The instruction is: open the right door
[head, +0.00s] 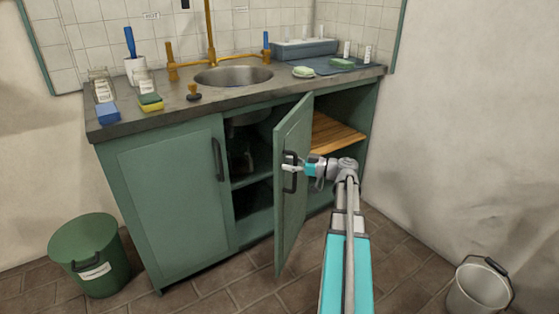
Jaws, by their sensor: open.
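The right door (293,185) of the green sink cabinet stands well ajar, swung out toward me. Its dark handle (289,181) is on the door's outer face, near the free edge. My gripper (288,167) is at the upper part of this handle, its light fingertips open around or beside it; I cannot tell whether they touch it. The left door (172,197) is shut, with its own dark handle (217,159). Behind the right door the cabinet's inside shows, with a wooden board (335,134) on the right and dark shelves on the left.
The counter (150,122) above holds a sink (233,76), sponges and jars. A green bin (91,257) stands on the floor at left. A metal bucket (478,289) stands at lower right. The tiled floor before the cabinet is mostly clear.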

